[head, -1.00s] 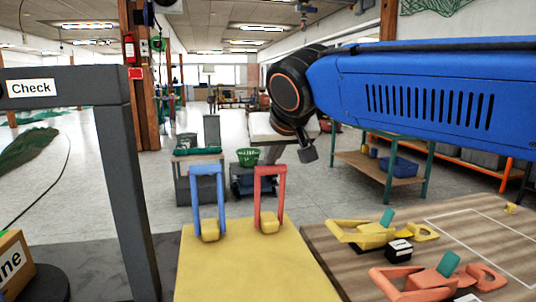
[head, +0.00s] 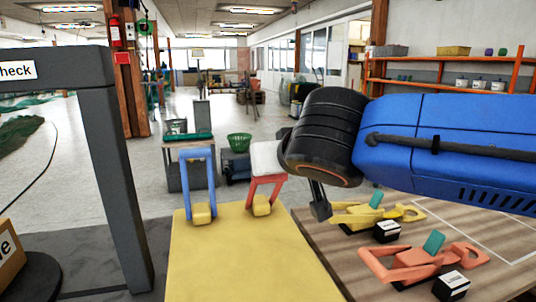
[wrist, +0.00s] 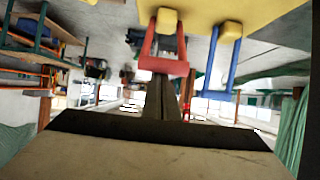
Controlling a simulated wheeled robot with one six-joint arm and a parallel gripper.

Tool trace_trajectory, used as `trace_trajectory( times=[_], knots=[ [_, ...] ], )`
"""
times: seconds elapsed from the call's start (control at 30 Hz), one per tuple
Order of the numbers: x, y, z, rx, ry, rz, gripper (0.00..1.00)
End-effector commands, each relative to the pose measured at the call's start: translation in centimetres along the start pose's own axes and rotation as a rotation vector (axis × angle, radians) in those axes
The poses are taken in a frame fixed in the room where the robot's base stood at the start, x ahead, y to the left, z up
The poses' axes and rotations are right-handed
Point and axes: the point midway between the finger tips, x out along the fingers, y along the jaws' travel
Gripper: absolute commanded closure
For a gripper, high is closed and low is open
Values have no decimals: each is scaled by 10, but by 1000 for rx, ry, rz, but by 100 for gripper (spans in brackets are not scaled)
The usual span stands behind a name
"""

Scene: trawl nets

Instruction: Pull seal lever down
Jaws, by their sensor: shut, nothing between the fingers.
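A red handle-shaped lever (head: 266,179) and a blue one (head: 198,154) stand side by side on a yellow box (head: 235,255), each on a yellow block. No label shows which is the seal lever. The blue lever is upright. The red one looks shorter and tilted. My gripper (head: 266,158), pale and partly hidden by my wrist, is at the top of the red lever. In the wrist view, which is roughly upside down, my shut fingers (wrist: 163,95) reach the crossbar of the red lever (wrist: 163,67). I cannot tell whether they touch. The blue lever (wrist: 220,82) is to their right.
A dark grey frame with a "Check" sign (head: 15,71) stands at left. On the wooden table (head: 480,220) at right lie yellow (head: 352,218) and coral (head: 390,268) clamp-like pieces with black label blocks. A green basket (head: 239,142) is behind the levers.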

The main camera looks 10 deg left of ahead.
Motion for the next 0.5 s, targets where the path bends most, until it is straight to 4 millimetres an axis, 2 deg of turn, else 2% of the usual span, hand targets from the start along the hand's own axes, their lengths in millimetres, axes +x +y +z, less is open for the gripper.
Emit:
trace_trajectory(
  times=[0.2,0.5],
  knots=[
    [-12,0,27,-1,-2,-1,100],
    [-17,0,51,-1,-8,1,100]
  ],
)
